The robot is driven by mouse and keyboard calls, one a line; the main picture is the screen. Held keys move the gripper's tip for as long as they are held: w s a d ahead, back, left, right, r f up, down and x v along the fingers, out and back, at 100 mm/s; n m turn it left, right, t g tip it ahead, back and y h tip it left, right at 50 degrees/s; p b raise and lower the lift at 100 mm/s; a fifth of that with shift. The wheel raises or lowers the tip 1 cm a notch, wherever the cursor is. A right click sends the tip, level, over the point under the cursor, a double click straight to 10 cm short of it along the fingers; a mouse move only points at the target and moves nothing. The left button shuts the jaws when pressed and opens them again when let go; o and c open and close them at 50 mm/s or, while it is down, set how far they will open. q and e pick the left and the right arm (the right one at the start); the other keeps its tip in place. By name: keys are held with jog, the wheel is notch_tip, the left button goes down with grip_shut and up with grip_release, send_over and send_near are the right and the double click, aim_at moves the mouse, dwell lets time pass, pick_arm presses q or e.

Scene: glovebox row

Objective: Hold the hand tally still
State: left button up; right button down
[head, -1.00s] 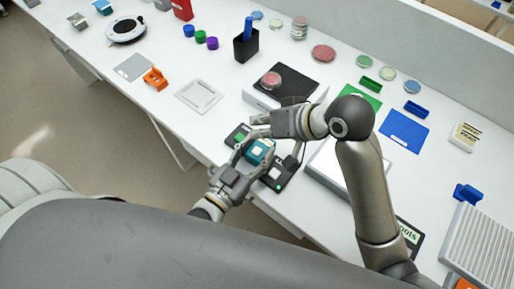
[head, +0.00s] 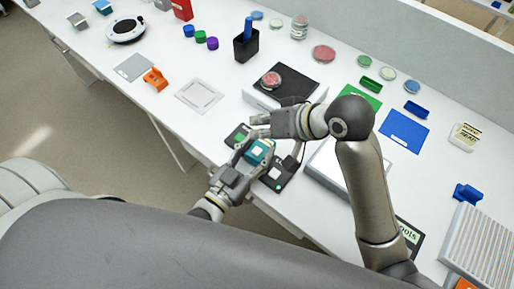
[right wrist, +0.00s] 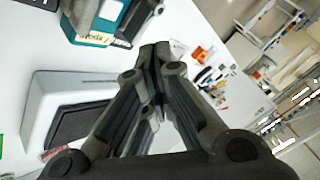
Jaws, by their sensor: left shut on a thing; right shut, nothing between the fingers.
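The hand tally (head: 258,151) is a teal block with a pale face, near the front edge of the bench in the head view. My left gripper (head: 246,158) is shut on it from the lower left. The teal block also shows in the right wrist view (right wrist: 92,38), with a printed label partly in sight. My right gripper (head: 258,126) is shut and empty, just above and beside the tally in the head view. Its closed fingers (right wrist: 155,60) fill the middle of the right wrist view, apart from the teal block.
Dark pads with a green button (head: 238,137) and a pale button (head: 278,174) lie either side of the tally. A white device with a black top (head: 290,85) carrying a red dish (head: 271,80) stands behind.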

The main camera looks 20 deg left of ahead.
aim_at(260, 148)
dwell(0.7)
jog(key=shift+a+r, duration=0.1)
jog(key=shift+r, duration=1.9)
jog(key=shift+f, duration=4.4)
jog(key=shift+f, duration=0.1)
jog(key=shift+f, duration=0.3)
